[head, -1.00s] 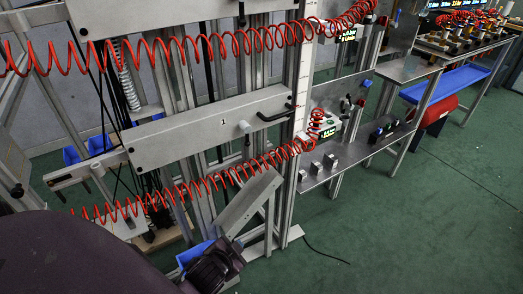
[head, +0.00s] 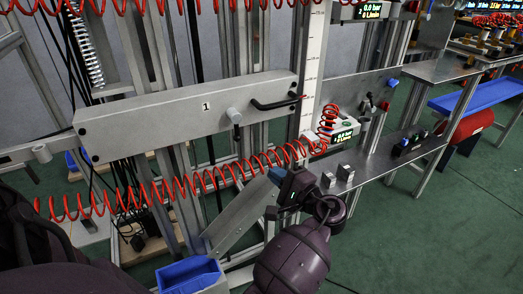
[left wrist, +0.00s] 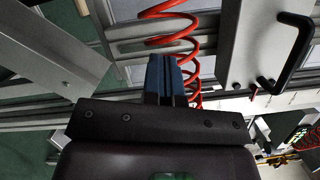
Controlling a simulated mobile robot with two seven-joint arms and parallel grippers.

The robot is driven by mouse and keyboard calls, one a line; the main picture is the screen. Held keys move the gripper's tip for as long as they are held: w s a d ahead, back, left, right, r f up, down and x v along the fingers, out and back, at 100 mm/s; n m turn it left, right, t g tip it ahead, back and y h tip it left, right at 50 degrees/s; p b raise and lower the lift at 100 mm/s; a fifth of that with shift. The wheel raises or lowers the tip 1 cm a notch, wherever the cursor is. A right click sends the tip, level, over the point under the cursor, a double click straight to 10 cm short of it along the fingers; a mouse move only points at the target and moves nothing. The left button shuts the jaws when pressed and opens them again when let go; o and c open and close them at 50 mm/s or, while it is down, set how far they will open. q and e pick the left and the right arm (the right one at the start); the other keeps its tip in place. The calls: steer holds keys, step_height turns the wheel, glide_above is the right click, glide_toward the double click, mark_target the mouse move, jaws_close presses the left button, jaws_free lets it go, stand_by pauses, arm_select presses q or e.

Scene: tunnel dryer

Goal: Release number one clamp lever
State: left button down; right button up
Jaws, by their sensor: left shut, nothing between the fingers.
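The number one clamp lever (head: 234,116) is a grey round knob with a short dark lever hanging down. It sits on the front of the long grey beam (head: 165,112) marked "1", left of a black bar handle (head: 275,103). My left gripper (head: 277,176) is below and to the right of the lever, clear of it, with its blue fingers shut and empty. In the left wrist view the shut fingers (left wrist: 166,78) point toward a red coiled hose. The beam (left wrist: 262,42) and its black handle (left wrist: 288,52) show at the right there; I cannot make out the lever. My right gripper is not in view.
Red coiled hoses (head: 180,186) stretch across the frame, one close to my left fingers. A blue bin (head: 188,273) is at the bottom. A metal shelf (head: 375,150) with small blocks and a green-lit display (head: 341,136) stands to the right. Green floor is open at right.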

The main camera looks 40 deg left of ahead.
mark_target(235, 125)
arm_select(q)
steer(key=w+d+r+n+g+y+b, duration=0.2)
steer(key=d+r+n+g, duration=0.1)
steer(key=d+g, duration=0.3)
steer(key=shift+r+n+g, duration=0.3)
steer(key=shift+r+n, duration=0.1)
steer(key=shift+r, duration=0.45)
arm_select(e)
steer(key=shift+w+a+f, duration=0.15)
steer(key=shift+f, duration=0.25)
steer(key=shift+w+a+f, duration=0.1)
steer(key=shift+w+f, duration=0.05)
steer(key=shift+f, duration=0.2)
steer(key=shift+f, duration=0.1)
arm_select(q)
steer(key=s+r+b+x, duration=0.1)
steer(key=s+x, duration=0.1)
steer(key=x, duration=1.1)
steer(key=shift+s+d, duration=0.2)
steer(key=shift+d, duration=0.25)
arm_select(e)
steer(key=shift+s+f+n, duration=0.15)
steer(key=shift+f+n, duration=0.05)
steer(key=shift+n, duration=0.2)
